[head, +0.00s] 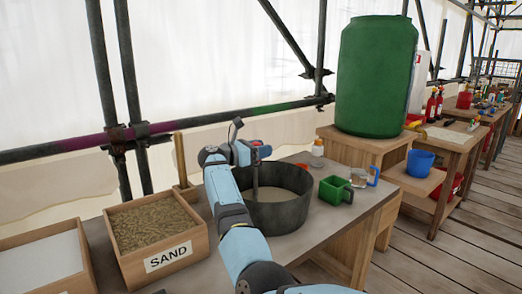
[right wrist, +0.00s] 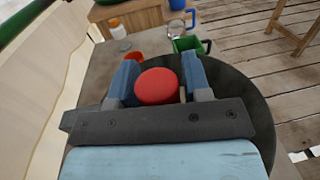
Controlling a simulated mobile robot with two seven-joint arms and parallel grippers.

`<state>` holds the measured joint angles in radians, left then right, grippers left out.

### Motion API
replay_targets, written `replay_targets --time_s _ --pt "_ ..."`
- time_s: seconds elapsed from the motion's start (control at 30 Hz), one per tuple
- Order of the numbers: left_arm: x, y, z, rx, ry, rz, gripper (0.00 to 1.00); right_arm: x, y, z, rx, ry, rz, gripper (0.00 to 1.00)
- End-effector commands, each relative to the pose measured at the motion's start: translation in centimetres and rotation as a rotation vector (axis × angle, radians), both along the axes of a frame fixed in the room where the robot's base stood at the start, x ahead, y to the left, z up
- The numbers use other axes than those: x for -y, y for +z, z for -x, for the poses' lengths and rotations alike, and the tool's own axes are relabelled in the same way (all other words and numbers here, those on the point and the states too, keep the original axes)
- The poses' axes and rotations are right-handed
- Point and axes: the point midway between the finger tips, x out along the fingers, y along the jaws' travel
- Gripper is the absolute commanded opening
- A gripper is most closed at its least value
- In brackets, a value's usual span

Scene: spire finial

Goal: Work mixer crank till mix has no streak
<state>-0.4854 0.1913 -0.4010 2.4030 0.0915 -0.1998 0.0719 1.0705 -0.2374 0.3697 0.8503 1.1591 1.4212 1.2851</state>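The mixer is a dark round tub (head: 285,212) on the bench, and it also shows in the right wrist view (right wrist: 252,100). Some pale mix (head: 272,194) shows inside it in the head view; my arm and the tub wall hide much of it, so I cannot tell whether it has streaks. The crank's round red knob (right wrist: 156,87) sits between the two blue fingers of my right gripper (right wrist: 158,82). The fingers look closed against its sides. In the head view my right gripper (head: 255,150) is above the tub's back rim. My left gripper is out of view.
A sand box (head: 160,262) stands left of the tub, with another box (head: 45,260) beyond it. A green barrel (head: 376,75) is behind.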

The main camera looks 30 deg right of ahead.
Motion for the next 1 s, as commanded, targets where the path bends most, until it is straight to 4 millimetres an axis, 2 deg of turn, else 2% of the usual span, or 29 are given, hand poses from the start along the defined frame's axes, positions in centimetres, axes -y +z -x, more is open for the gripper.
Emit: replay_targets --time_s 0.07,0.33,0.47,0.57,0.8,1.0 --pt "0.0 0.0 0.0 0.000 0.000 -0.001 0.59 0.0 0.0 0.0 0.001 0.000 0.000 0.59" --pt "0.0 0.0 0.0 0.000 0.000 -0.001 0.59 -0.1 0.0 0.0 0.001 0.000 0.000 0.59" --pt "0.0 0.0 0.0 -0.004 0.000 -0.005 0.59 -1.0 0.0 0.0 0.001 0.002 -0.001 0.59" --pt "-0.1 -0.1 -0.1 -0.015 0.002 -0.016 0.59 -2.7 0.1 0.1 0.001 0.004 -0.002 0.59" --pt "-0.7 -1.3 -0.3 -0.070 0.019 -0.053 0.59 -8.3 0.2 0.3 0.000 0.004 -0.001 0.59" --pt "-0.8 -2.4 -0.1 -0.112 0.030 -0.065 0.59 -12.0 0.1 0.5 0.000 0.003 0.000 0.59"
